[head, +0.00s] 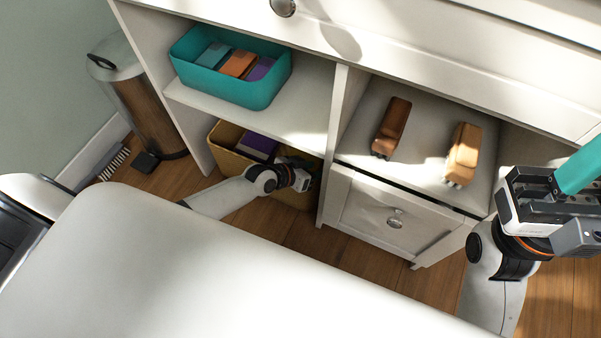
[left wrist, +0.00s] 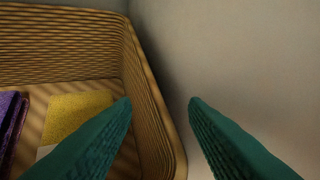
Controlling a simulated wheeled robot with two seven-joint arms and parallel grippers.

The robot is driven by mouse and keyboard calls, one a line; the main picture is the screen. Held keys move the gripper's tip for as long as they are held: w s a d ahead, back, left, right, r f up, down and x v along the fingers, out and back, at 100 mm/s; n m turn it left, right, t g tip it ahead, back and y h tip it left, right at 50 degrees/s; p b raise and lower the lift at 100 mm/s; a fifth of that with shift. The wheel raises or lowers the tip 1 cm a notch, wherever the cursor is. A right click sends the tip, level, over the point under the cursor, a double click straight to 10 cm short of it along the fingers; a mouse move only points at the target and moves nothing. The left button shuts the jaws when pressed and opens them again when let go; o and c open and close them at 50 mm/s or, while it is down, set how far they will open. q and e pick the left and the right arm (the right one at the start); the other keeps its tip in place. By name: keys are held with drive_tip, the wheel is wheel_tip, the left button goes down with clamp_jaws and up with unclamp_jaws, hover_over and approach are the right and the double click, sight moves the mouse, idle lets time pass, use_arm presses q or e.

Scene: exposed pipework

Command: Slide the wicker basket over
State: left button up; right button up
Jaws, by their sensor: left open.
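The wicker basket (head: 224,135) is tan and woven. It sits in the lower left compartment of the white cabinet, partly hidden by my left arm. A purple thing (head: 258,143) lies in it. In the left wrist view, the basket's woven wall (left wrist: 146,105) runs between my left gripper's (left wrist: 160,104) two green fingers. One finger is over the basket's inside, the other outside beside a pale panel. The fingers are apart; I cannot tell whether either touches the wall. My right gripper (head: 580,167) is at the right edge, with a teal finger partly cut off.
A teal bin (head: 225,92) with several folded things stands on the shelf above the basket. Two toy vehicles, one brown (head: 391,127) and one orange (head: 462,154), stand on the right shelf above a drawer (head: 385,215). A trash can (head: 140,95) stands left of the cabinet.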

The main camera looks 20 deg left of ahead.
use_arm(q)
drive_tip(key=shift+b+x, duration=0.3)
drive_tip(key=shift+x, duration=0.8)
drive_tip(key=shift+c, duration=0.6)
clamp_jaws()
